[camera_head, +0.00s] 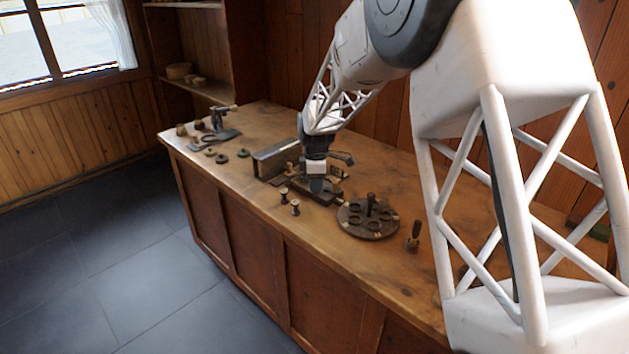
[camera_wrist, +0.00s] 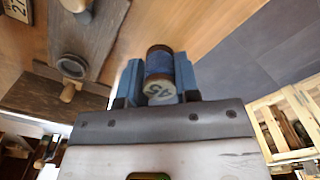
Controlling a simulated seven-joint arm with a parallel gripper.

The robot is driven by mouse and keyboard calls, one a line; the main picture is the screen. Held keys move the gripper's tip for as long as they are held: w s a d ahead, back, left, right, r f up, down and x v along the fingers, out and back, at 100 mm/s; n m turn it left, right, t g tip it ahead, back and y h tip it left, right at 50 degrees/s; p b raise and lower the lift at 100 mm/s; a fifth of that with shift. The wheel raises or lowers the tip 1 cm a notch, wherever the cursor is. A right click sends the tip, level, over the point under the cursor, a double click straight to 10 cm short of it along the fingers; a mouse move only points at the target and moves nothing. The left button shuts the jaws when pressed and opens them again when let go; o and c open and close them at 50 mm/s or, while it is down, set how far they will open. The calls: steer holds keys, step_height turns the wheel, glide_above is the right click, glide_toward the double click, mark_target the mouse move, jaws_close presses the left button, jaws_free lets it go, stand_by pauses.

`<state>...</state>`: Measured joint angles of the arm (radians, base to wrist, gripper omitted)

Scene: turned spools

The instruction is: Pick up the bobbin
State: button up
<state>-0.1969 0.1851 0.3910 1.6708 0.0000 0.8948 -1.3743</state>
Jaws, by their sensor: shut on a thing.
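In the wrist view a small bobbin (camera_wrist: 160,62) with blue winding, brown rims and a pale numbered end sits between the two blue fingers of my gripper (camera_wrist: 159,78). The fingers are shut on its sides. In the head view my gripper (camera_head: 316,185) points down, low over a dark wooden fixture (camera_head: 322,197) on the workbench (camera_head: 240,185). The held bobbin cannot be made out there. Two other spools, one (camera_head: 283,195) and a second (camera_head: 295,207), stand upright near the bench's front edge.
A round dark stand (camera_head: 369,230) with a centre post is right of my gripper, and a small wooden-handled tool (camera_head: 413,240) is beyond it. A metal box (camera_head: 278,158) is on the left. Dark discs (camera_head: 222,158) and a vise-like tool (camera_head: 219,120) lie farther left.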

stand_by(0.7)
steer(key=d+r, duration=0.1)
steer(key=d, duration=1.1)
steer(key=shift+d+r, duration=0.15)
steer(key=shift+d, duration=0.2)
steer(key=shift+f, duration=0.2)
steer(key=shift+f, duration=3)
steer(key=shift+f, duration=0.4)
